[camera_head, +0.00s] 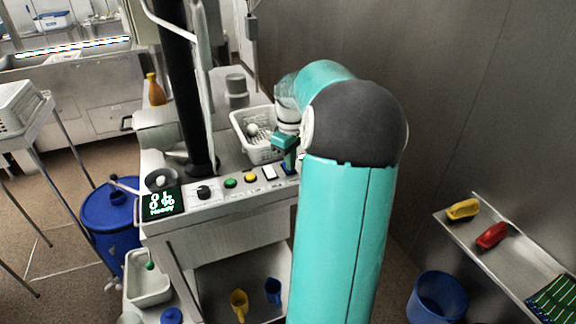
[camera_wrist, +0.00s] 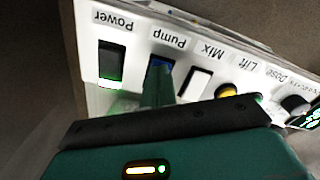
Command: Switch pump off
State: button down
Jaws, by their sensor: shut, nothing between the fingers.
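The control panel (camera_head: 225,200) runs along the front edge of the machine. In the wrist view, its labels appear upside down. The Pump switch (camera_wrist: 161,62) is a blue rocker under the label "Pump". My gripper (camera_wrist: 158,82) is shut and empty, with its green fingers right at this switch, covering its lower part. I cannot tell whether they touch it, or which way the rocker is tipped. In the head view my gripper (camera_head: 291,162) points down at the panel's right end and mostly hides the Pump switch.
Beside Pump are the dark Power switch (camera_wrist: 112,62), with a green glow, and the white Mix switch (camera_wrist: 194,84). The yellow Lift button (camera_wrist: 226,91) and a black knob (camera_head: 203,192) follow. A display (camera_head: 161,203) reads "Ready". A white perforated basket (camera_head: 243,132) stands behind the panel.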

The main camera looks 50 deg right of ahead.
jog(key=shift+r, duration=3.45)
